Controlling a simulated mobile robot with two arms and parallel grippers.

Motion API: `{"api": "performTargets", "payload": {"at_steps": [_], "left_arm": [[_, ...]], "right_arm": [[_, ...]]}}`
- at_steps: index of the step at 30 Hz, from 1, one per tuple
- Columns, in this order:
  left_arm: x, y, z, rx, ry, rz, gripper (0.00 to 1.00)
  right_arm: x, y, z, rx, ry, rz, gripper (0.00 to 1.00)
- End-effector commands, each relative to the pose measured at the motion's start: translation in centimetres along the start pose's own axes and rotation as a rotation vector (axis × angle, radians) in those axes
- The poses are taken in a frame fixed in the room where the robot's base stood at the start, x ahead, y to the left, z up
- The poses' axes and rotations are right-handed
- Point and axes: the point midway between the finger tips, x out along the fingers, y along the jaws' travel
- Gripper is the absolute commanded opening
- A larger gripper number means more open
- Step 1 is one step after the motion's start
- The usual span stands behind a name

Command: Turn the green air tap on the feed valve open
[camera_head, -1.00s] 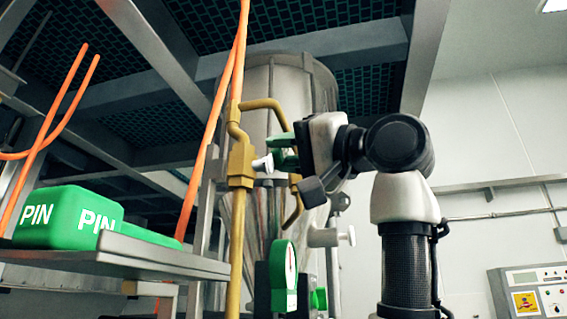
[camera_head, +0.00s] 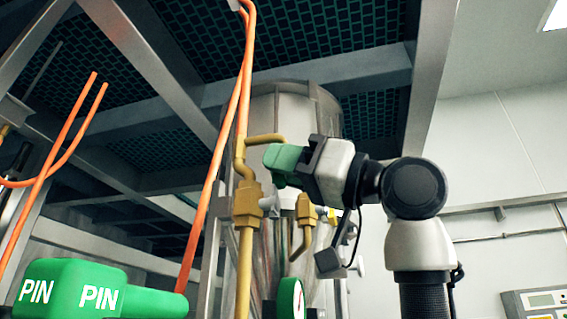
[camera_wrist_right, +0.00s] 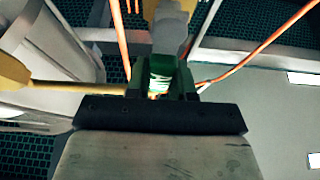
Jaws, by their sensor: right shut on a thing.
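The green air tap (camera_head: 282,157) is in the head view, above the pale stem (camera_head: 268,203) of the brass feed valve (camera_head: 247,198) on the vertical pipe. My right gripper (camera_head: 299,166) comes in from the right and is shut on the green tap. In the right wrist view, the green tap (camera_wrist_right: 161,70) sits between the dark fingers of the gripper (camera_wrist_right: 160,88), with a grey stem and brass part beyond it. The gripper hides part of the tap. My left gripper is not in view.
A grey metal vessel (camera_head: 292,103) stands behind the pipe, under a ceiling frame with grating. Orange hoses (camera_head: 215,150) run close on the left.

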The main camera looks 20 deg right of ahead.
Motion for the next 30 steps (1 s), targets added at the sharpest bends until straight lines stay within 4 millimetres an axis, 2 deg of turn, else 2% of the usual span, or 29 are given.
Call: {"api": "performTargets", "payload": {"at_steps": [18,19,24,30], "left_arm": [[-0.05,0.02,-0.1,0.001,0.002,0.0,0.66],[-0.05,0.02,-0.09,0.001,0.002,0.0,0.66],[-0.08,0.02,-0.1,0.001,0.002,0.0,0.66],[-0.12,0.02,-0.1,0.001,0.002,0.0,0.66]], "right_arm": [[0.07,-0.26,0.5,-0.04,-0.013,-0.019,0.0],[0.07,-0.26,0.5,-0.04,-0.013,-0.019,0.25],[0.04,-0.26,0.36,-0.039,-0.009,-0.018,0.49],[0.03,-0.25,0.2,-0.039,-0.006,-0.017,0.49]]}}
